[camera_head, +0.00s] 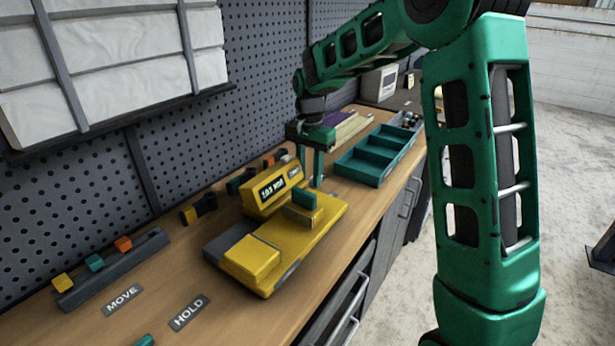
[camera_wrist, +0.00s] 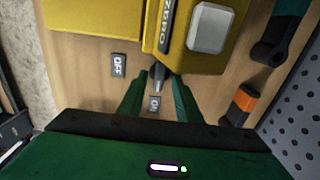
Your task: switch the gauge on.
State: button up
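The yellow gauge (camera_head: 300,244) stands on the wooden bench, with a dark display (camera_head: 272,190) showing light characters. In the wrist view its yellow body (camera_wrist: 205,62) fills the top. A small dark switch lever (camera_wrist: 160,76) sticks out of the gauge's end, between my fingertips. An OFF label (camera_wrist: 118,65) lies left of the lever and an ON label (camera_wrist: 154,103) lies below it. My gripper (camera_head: 311,178) points down behind the gauge. Its two green fingers (camera_wrist: 157,88) are apart, with gaps visible on both sides of the lever. The lever's exact setting is hard to tell.
A teal tray (camera_head: 376,155) stands just beyond my gripper. A teal block (camera_head: 304,199) sits on the gauge. Clamps (camera_head: 199,209) line the pegboard side.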

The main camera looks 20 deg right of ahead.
aim_at(309, 178)
notch_tip(309, 178, up, 10)
jog(key=shift+r, duration=0.2)
jog(key=shift+w, duration=0.1)
dwell(0.4)
jog(key=s+d+n, duration=0.1)
jog(key=s+d, duration=0.7)
jog(key=s, duration=0.2)
jog(key=s+d+f+n, duration=0.1)
jog(key=s+d+f, duration=0.1)
jog(key=s, duration=0.8)
jog(key=s+d+f+n, duration=0.1)
jog(key=s+d+f, duration=0.1)
jog(key=s, duration=0.8)
jog(key=s+d+f+n, duration=0.1)
jog(key=s+d+f, duration=0.2)
jog(key=s, duration=0.6)
jog(key=shift+s+f, duration=0.35)
jog(key=shift+s, duration=0.05)
